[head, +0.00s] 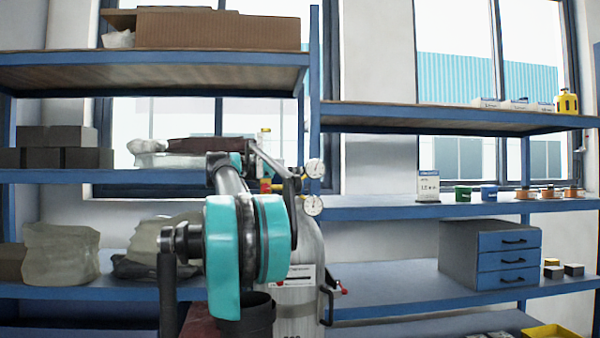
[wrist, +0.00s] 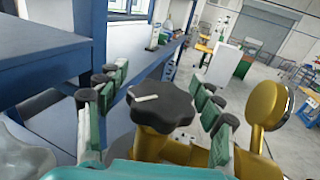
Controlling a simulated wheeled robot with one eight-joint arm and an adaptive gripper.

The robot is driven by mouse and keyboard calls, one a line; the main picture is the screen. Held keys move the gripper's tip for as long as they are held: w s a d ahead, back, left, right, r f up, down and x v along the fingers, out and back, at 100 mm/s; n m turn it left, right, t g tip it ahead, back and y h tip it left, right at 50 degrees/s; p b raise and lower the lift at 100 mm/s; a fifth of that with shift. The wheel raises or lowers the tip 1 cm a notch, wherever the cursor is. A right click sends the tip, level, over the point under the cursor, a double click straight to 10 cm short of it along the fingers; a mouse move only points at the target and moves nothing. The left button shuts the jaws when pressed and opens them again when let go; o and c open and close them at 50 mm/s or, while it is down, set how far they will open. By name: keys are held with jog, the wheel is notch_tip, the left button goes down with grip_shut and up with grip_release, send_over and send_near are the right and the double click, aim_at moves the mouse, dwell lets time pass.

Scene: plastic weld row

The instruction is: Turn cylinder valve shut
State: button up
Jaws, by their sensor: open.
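The gas cylinder (head: 302,255) stands upright, grey with a white label, partly hidden behind my teal and black arm in the head view. Its valve handwheel, a black lobed knob (wrist: 160,107) with a pale mark on top, shows in the wrist view above a brass valve body (wrist: 180,152). My gripper (wrist: 158,90) is open, with green-padded fingers on the left and right of the knob. Gaps show between the knob and the fingers; I cannot tell whether any pad touches it. In the head view the knob is hidden.
Two round pressure gauges, upper (head: 314,168) and lower (head: 312,205), sit beside the cylinder top. A brass gauge (wrist: 265,106) is close to the right fingers. Blue shelving (head: 440,207) stands behind, with a grey drawer box (head: 460,255). Open floor shows at right in the wrist view.

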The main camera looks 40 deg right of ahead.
jog(key=shift+d, duration=0.2)
jog(key=shift+c, duration=0.3)
jog(key=c, duration=1.2)
jog(key=shift+c, duration=0.5)
